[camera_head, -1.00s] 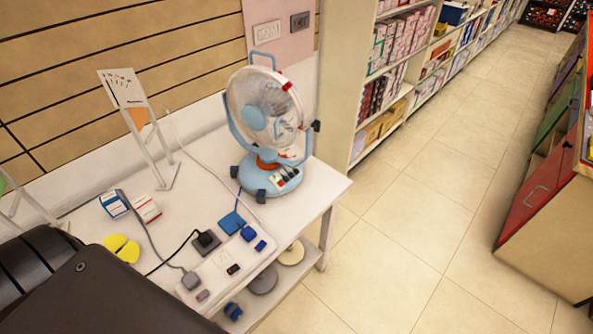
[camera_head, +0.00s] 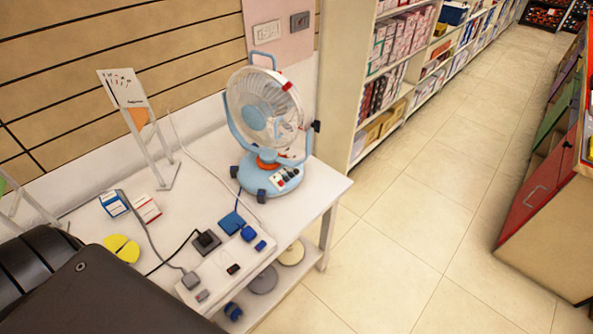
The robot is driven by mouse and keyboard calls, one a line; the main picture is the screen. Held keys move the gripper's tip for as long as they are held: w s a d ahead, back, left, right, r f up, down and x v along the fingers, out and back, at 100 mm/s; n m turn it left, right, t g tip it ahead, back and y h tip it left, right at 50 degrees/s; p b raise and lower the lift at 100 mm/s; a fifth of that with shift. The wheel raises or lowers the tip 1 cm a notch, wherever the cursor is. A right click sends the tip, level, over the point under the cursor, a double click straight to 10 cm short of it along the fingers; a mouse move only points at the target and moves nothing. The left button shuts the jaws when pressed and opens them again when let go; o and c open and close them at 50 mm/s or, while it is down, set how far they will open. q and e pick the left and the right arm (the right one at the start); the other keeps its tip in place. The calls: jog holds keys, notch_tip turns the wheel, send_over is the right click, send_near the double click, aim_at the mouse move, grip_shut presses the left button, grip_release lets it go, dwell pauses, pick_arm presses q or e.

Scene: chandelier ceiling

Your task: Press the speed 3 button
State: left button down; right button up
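A light-blue and white fan (camera_head: 266,112) stands upright near the right end of a white table. Its round base (camera_head: 268,181) has a small panel of buttons (camera_head: 287,178) on the front right, with white, dark and red parts. The buttons are too small to read, so I cannot tell which is speed 3. Neither of my grippers shows in the view. A dark part, likely mine, fills the lower left corner.
The white table (camera_head: 325,190) also holds a sign stand (camera_head: 137,125), small boxes (camera_head: 147,209), a yellow item (camera_head: 122,248), a blue plug (camera_head: 231,222), cables and a power strip. Shelves (camera_head: 395,60) and red drawers (camera_head: 545,190) flank a clear tiled aisle.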

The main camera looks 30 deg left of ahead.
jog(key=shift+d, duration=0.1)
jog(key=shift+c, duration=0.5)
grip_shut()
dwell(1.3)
